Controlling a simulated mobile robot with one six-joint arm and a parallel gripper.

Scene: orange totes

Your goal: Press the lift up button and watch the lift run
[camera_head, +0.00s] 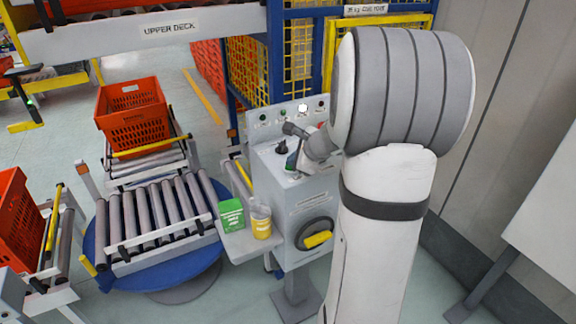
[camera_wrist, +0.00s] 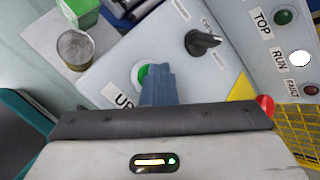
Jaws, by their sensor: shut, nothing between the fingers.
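The lift console (camera_head: 262,188) stands at the centre of the head view, with a sloped control face. In the wrist view the green button (camera_wrist: 143,73) sits beside a label reading "UP", partly cut off. My gripper (camera_wrist: 157,72) is shut and empty, its fingertips right at the green button and covering part of it; how far the button is pressed is hidden. The RUN lamp (camera_wrist: 299,58) glows white, and shows lit in the head view (camera_head: 303,107). The TOP lamp (camera_wrist: 283,17) is dark green and the FAULT lamp (camera_wrist: 309,90) dark red.
A black selector knob (camera_wrist: 203,42) and a red button (camera_wrist: 265,104) flank my fingers. A green box (camera_head: 231,214) and a yellow-banded cup (camera_head: 261,222) stand on the side shelf. An orange tote (camera_head: 133,117) sits on rollers behind the blue turntable (camera_head: 205,262). The UPPER DECK (camera_head: 215,22) is overhead.

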